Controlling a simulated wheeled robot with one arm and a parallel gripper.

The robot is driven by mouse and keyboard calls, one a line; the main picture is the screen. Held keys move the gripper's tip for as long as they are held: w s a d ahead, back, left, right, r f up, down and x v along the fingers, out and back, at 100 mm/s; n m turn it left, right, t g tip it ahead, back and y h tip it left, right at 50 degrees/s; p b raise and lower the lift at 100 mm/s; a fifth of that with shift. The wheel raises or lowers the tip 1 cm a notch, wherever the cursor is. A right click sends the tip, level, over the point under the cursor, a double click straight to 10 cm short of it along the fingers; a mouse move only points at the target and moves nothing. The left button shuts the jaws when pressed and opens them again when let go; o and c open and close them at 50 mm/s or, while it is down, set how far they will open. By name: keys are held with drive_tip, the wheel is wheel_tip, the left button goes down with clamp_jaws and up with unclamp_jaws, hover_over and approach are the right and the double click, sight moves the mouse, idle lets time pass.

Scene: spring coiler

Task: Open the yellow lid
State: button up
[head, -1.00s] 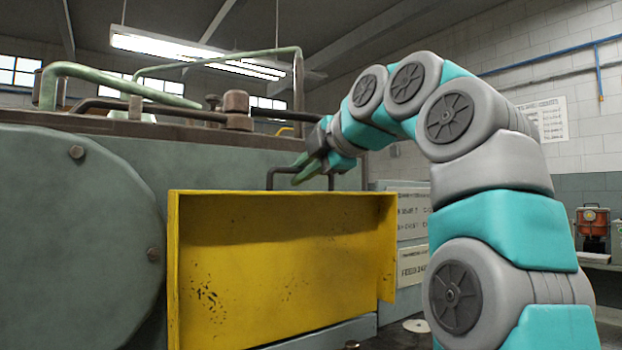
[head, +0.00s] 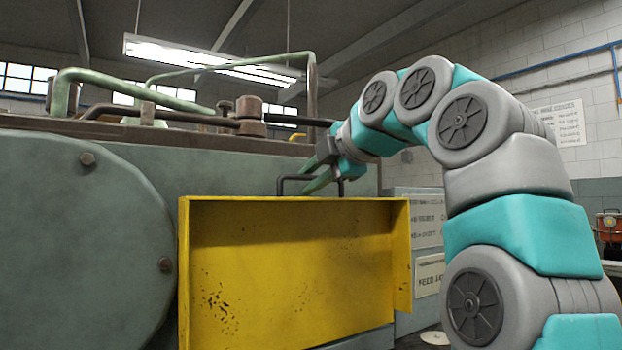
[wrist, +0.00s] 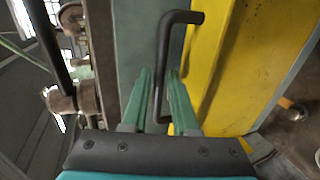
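The yellow lid (head: 295,275) is a wide panel with side flanges and worn spots, standing nearly upright on the front of the green machine in the head view. Its yellow face is also at the right of the wrist view (wrist: 228,85). A dark bent-bar handle (head: 281,184) rises at the lid's top edge; it also shows in the wrist view (wrist: 163,50). My gripper (head: 312,185) is at the handle. In the wrist view its two green fingers (wrist: 160,75) are apart, one on each side of the handle bar, with gaps visible. Contact with the bar is unclear.
The green machine body (head: 140,160) fills the left, with pipes (head: 110,75) and a brown cylinder fitting (head: 250,115) on top, close to my gripper. Labelled panels (head: 425,218) stand right of the lid. An orange device (head: 608,225) sits at the far right.

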drive_tip(key=v, duration=0.8)
idle(0.4)
